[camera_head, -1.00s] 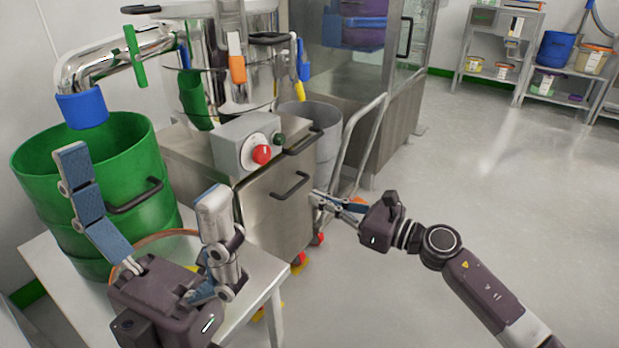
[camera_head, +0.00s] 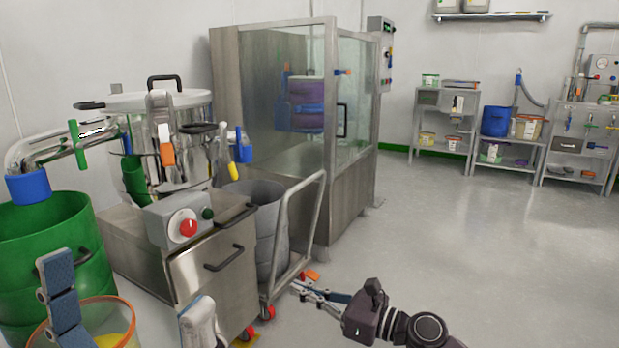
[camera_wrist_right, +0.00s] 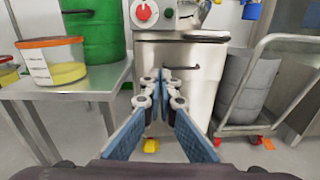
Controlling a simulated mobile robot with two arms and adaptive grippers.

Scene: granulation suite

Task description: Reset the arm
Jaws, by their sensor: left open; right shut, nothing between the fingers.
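My left gripper (camera_head: 128,318) is at the lower left of the head view, its two blue-padded fingers spread wide and empty in front of the green drum. Its palm is cut off by the frame's bottom edge. My right gripper (camera_head: 297,288) is at the lower middle, its fingers pointing left toward the cart and steel cabinet. In the right wrist view its fingertips (camera_wrist_right: 160,76) come together with nothing between them, in front of the cabinet door.
The steel granulator (camera_head: 160,135) stands on a cabinet (camera_head: 215,285). A green drum (camera_head: 40,250) and an orange-rimmed tub (camera_wrist_right: 52,62) are at left. A grey bin (camera_head: 262,215) sits on a wheeled cart (camera_head: 318,205). Floor at right (camera_head: 500,260) is clear.

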